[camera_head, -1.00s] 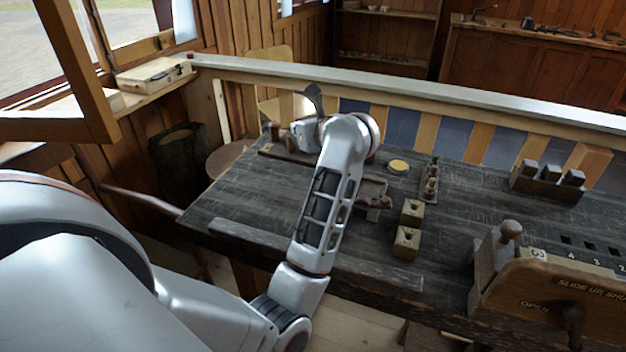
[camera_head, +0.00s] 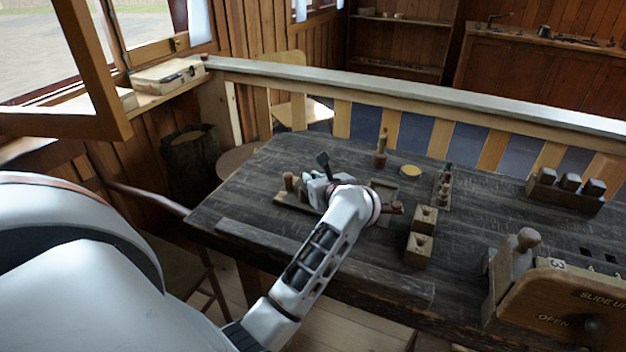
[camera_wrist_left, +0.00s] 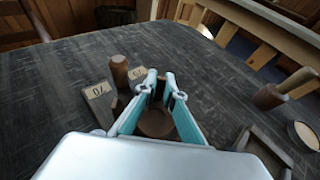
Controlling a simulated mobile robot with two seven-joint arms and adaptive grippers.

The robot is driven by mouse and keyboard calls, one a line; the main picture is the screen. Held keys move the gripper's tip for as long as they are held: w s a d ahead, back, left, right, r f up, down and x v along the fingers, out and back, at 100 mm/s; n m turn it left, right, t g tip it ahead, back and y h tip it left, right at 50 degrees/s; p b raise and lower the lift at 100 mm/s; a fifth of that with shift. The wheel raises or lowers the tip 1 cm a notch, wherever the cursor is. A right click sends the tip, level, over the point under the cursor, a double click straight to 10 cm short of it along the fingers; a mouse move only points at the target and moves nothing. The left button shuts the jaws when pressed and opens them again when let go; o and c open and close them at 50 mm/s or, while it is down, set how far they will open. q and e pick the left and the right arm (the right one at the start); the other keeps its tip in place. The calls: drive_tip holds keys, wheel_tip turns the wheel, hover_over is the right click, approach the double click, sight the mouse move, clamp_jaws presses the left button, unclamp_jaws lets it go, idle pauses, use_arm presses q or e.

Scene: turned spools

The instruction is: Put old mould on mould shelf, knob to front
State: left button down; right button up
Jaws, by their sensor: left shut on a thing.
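My left gripper (camera_head: 322,188) is low over the left part of the dark bench, and its fingers also show in the left wrist view (camera_wrist_left: 161,88). It is shut on a dark brown round piece (camera_wrist_left: 155,123), seen between the fingers; I cannot tell for sure that this is the old mould, and its knob is not clear. Just left of the fingers is a board with pale number labels (camera_wrist_left: 99,91). A brown upright cylinder (camera_wrist_left: 119,73) stands by it, also in the head view (camera_head: 289,181). I cannot make out for sure which thing is the mould shelf. My right gripper is out of view.
On the bench (camera_head: 240,195) are a brown handled piece (camera_head: 380,152), a yellow disc (camera_head: 410,171), a narrow rack (camera_head: 443,190) and two wooden blocks (camera_head: 419,250). A box with dark blocks (camera_head: 560,190) and a wooden stand (camera_head: 545,295) are at right. A railing (camera_head: 440,97) runs behind.

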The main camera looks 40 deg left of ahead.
use_arm(q)
drive_tip(key=c, duration=2.6)
unclamp_jaws()
drive_tip(key=shift+f, duration=0.25)
drive_tip(key=o, duration=0.5)
drive_tip(key=shift+r, duration=0.1)
drive_tip(key=shift+c, duration=0.2)
